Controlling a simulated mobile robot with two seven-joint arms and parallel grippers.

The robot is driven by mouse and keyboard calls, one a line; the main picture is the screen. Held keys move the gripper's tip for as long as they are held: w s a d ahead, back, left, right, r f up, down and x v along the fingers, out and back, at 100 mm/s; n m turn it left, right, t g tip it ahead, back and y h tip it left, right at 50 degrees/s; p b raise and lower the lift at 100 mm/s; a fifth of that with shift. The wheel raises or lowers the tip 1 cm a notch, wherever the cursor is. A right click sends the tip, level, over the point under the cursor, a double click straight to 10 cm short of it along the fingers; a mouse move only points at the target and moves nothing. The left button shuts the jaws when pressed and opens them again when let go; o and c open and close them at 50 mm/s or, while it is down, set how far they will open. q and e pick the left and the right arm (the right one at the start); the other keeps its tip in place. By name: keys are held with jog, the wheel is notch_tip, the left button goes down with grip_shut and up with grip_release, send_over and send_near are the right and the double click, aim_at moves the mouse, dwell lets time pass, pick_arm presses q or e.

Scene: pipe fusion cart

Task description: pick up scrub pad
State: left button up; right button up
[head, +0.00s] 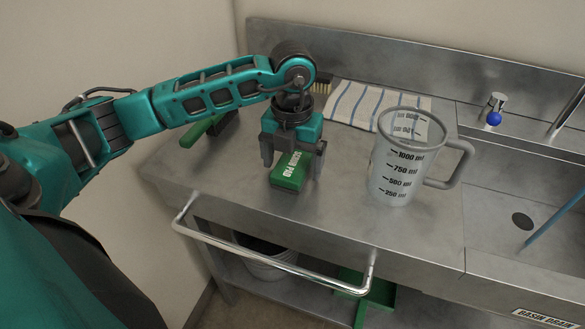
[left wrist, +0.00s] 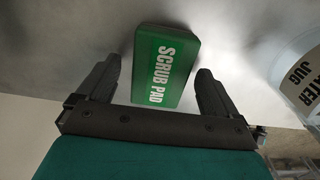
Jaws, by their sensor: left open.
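The scrub pad (head: 291,171) is a green block with white lettering, lying flat on the steel counter. In the left wrist view the scrub pad (left wrist: 166,66) lies ahead of the fingers, its near end reaching into the gap between them. My left gripper (head: 292,172) points down over the pad, with one finger on each side; it also shows in the left wrist view (left wrist: 160,88). The fingers are open and a gap shows on both sides of the pad. I cannot tell the exact height of the fingertips above the counter. My right gripper is not in view.
A clear measuring jug (head: 397,170) stands right of the pad. A striped towel (head: 372,104) lies behind it. A green-handled brush (head: 205,129) is at the left, partly behind my arm. The sink basin (head: 530,190) is at the right. A rail (head: 270,260) runs along the front edge.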

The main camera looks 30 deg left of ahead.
aim_at(292, 164)
pick_arm(q)
jog(key=shift+f, duration=0.5)
jog(key=c, duration=1)
jog(key=shift+r, duration=0.15)
jog(key=shift+c, duration=0.2)
notch_tip(292, 164, up, 20)
jog(key=p, duration=0.3)
